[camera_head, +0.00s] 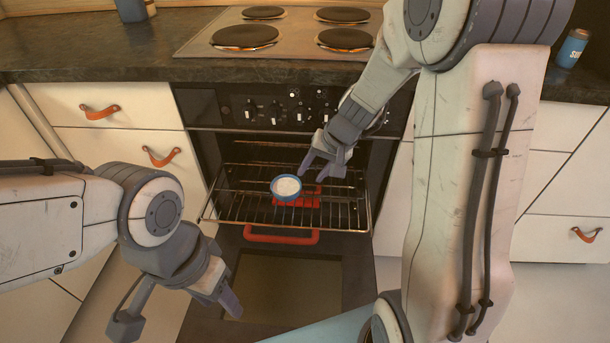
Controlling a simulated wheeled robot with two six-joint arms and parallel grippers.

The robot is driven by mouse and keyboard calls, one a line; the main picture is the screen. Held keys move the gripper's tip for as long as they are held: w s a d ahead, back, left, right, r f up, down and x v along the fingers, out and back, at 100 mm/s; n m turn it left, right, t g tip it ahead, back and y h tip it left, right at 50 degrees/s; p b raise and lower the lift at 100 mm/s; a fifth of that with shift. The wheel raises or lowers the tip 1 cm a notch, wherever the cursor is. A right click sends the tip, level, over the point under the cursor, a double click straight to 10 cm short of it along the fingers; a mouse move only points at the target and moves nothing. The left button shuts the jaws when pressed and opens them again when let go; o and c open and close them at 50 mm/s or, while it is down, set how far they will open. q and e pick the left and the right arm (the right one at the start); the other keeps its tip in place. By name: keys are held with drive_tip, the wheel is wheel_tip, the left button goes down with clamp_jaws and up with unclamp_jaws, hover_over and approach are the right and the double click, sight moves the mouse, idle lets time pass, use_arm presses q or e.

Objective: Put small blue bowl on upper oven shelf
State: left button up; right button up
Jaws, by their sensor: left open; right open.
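The small blue bowl (286,188), with a pale inside, appears upright on the pulled-out wire oven shelf (345,213). The oven (205,140) stands open with its door (285,285) folded down. My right gripper (314,174) is open and empty, just above and to the right of the bowl, apart from it. My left gripper (182,312) is open and empty, low on the left beside the oven door. Further rack bars show inside the dark oven above the bowl's shelf, but its depth is hard to make out.
A red handle (281,237) lies below the shelf. The hob (290,32) and dark counter (90,50) are above. A blue can (572,48) stands at right. White drawers flank the oven.

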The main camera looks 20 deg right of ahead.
drive_tip(key=s+a+r+n+g, duration=0.2)
drive_tip(key=s+a+r+n, duration=0.3)
drive_tip(key=s+a, duration=0.55)
drive_tip(key=s+a+n+g+h, duration=0.1)
drive_tip(key=s+a+n, duration=0.1)
drive_tip(key=s, duration=0.6)
drive_tip(key=s+a+r+n+g+h, duration=0.1)
drive_tip(key=s+n, duration=0.4)
drive_tip(key=s, duration=0.2)
drive_tip(key=shift+s+a+r+n+p, duration=0.15)
drive_tip(key=shift+s+a+n+p, duration=0.15)
drive_tip(key=shift+s+a, duration=0.05)
wheel_tip(320, 180, up, 26)
drive_tip(key=p, duration=2.5)
drive_tip(key=shift+p, duration=0.35)
